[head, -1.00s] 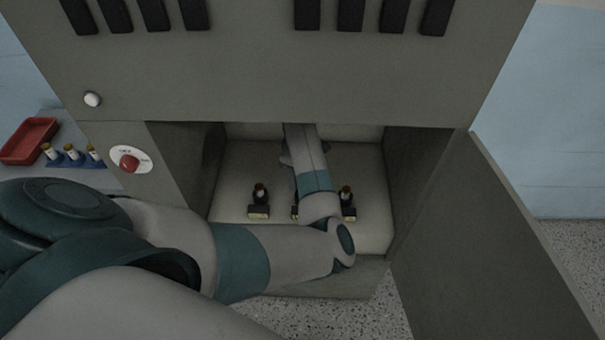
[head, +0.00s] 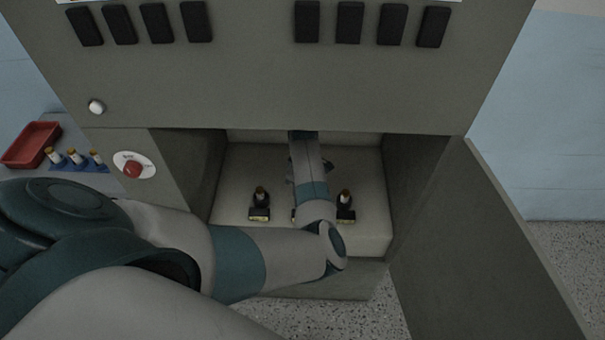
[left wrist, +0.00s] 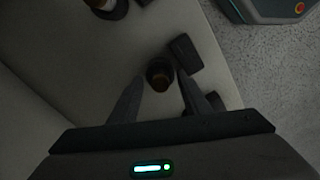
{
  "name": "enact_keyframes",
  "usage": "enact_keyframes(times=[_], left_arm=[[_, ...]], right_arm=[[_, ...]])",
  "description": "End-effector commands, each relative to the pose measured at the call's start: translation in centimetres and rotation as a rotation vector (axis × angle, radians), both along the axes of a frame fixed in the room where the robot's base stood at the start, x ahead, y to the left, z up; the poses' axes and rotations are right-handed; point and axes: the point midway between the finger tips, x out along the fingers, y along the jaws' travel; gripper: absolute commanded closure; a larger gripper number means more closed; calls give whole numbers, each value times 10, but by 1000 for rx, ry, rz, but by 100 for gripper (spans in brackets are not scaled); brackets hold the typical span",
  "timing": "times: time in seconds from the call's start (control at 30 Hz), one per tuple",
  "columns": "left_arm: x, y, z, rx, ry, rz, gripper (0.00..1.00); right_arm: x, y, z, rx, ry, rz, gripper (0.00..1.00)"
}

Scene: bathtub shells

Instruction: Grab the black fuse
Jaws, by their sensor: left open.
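Inside the open cabinet, a dark fuse with an amber top (head: 260,198) stands at left and a similar one (head: 346,198) at right, each behind a small block. My left forearm covers the place between them, where only a sliver of another block shows. I cannot tell whether this is the black fuse. Another fuse is partly cut off at the top. In the head view the left gripper is mostly hidden by my arm.
The cabinet's top panel (head: 280,85) overhangs the opening, with side walls close by and an open door (head: 510,260) at right. At left are a red tray (head: 32,145), several fuses on a blue holder (head: 75,163) and a red knob (head: 132,169).

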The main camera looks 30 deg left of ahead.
Motion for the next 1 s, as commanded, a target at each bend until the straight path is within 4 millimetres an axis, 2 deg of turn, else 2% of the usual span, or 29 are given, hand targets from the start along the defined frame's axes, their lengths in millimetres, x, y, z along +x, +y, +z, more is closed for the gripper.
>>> enact_keyframes(times=[0.2,0.63,0.67,0.83,1.0], left_arm=[[-1,1,-14,1,0,2,57],[0,1,-14,1,-1,2,57],[0,1,-14,1,-1,2,59],[0,1,-14,1,-1,1,100],[0,1,-13,1,-1,1,100]], right_arm=[[0,0,3,0,0,0,69],[0,0,2,0,0,0,69],[0,0,2,0,1,1,69],[0,0,2,0,1,1,69],[0,0,2,0,1,1,69]])
